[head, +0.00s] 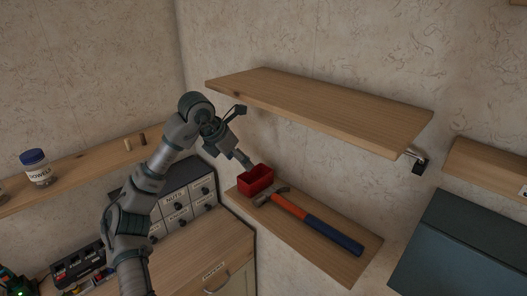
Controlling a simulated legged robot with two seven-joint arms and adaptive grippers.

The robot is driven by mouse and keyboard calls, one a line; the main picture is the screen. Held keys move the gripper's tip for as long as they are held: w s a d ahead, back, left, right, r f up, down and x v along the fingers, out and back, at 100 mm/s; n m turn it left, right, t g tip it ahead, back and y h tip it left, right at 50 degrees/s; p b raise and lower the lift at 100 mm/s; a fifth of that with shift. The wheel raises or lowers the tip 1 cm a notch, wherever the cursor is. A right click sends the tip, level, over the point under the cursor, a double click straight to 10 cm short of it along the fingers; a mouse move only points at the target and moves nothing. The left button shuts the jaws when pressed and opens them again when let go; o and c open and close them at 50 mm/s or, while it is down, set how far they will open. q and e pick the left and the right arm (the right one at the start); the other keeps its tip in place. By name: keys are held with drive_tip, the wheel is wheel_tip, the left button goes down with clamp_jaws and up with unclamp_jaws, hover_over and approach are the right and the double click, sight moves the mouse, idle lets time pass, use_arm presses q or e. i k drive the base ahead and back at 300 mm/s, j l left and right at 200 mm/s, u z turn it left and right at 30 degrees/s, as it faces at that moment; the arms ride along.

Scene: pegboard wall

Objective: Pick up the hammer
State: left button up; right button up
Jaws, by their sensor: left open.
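The hammer (305,217) lies on the lower wooden shelf (339,265). Its metal head points to the back left, and its orange and dark blue handle runs toward the front right. My left gripper (245,163) is above and left of the hammer head, close to a red bin (256,179). It is open, though its fingers are small and partly hard to make out. Nothing shows between the fingers. My right gripper is out of the picture.
An upper wooden shelf (322,107) overhangs the lower one. The red bin stands beside the hammer head. A labelled drawer cabinet (176,207) and a white jar (37,168) are on the left. A dark box (462,249) is at right.

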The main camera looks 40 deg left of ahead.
sight(272, 193)
drive_tip(key=k+j, duration=0.1)
drive_tip(key=k, duration=0.9)
